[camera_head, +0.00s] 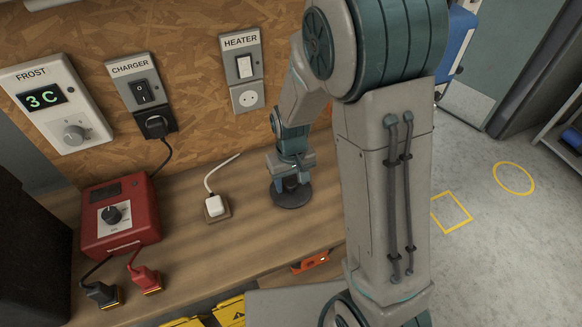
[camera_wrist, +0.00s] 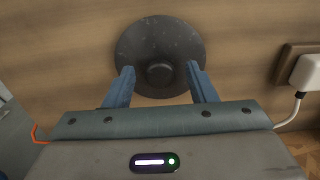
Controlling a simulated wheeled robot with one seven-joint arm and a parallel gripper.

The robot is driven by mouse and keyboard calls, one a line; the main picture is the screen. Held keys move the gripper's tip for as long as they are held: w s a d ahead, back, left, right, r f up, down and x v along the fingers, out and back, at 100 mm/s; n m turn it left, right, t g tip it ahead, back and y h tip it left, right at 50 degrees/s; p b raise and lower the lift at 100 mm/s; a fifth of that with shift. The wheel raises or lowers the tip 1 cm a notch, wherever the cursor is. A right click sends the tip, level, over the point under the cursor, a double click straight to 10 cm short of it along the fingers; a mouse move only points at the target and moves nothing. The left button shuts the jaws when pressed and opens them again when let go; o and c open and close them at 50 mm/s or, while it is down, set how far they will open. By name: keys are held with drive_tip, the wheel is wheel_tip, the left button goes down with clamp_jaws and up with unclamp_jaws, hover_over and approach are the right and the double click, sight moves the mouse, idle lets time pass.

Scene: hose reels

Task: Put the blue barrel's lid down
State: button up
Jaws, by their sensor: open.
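A dark round lid (camera_head: 291,197) with a small knob in its middle lies flat on the wooden bench. It also shows in the wrist view (camera_wrist: 160,40), with the knob (camera_wrist: 160,73) near the middle. My gripper (camera_head: 290,180) is at the lid, pointing down at it. In the wrist view its two blue fingers (camera_wrist: 162,70) are open, one on each side of the knob, with a gap to it on both sides. A blue object (camera_head: 456,45) is partly hidden behind my arm at the upper right; I cannot tell whether it is the barrel.
A white plug (camera_head: 215,206) with a cord sits left of the lid. A red charger box (camera_head: 120,217) with two clamps stands further left. The wooden bench (camera_head: 245,240) is clear in front of the lid. Wall switches are behind.

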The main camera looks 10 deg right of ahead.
sight(291, 184)
wheel_tip(291, 184, up, 12)
drive_tip(key=s+d+r+m+t, duration=0.1)
drive_tip(key=s+d+r, duration=0.2)
drive_tip(key=s, duration=0.3)
drive_tip(key=s+d+r+m+t, duration=0.2)
drive_tip(key=s+d+r, duration=0.1)
drive_tip(key=s+d, duration=0.3)
drive_tip(key=shift+s+r, duration=0.4)
drive_tip(key=shift+s, duration=0.35)
drive_tip(key=c, duration=0.3)
